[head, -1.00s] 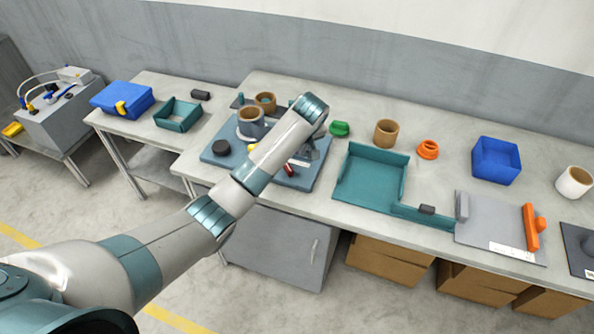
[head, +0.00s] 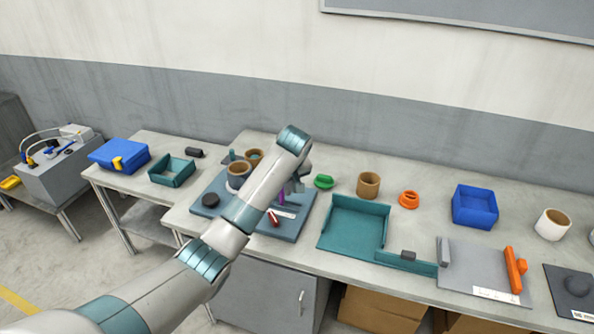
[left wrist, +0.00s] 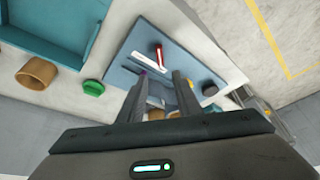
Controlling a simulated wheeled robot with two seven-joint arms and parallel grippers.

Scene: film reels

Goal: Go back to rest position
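My left arm reaches in from the lower left of the head view over a blue-grey board (head: 222,212). My left gripper (head: 296,186) is partly hidden behind its own wrist there. In the left wrist view its two fingers (left wrist: 159,92) stand apart with a gap between them, and nothing is held. Below the fingers is the board (left wrist: 125,55), with a red-and-dark piece (left wrist: 158,55), a white strip and a black round piece (left wrist: 209,88) on it. A brown cup in a light holder (head: 238,178) stands beside the arm. My right gripper is not in view.
Right of the board are a green piece (head: 323,182), a brown ring (head: 368,186), an orange ring (head: 409,200), a teal tray (head: 340,240) and a blue bin (head: 474,208). A blue case (head: 120,157) and teal open box (head: 172,172) stand on the left table.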

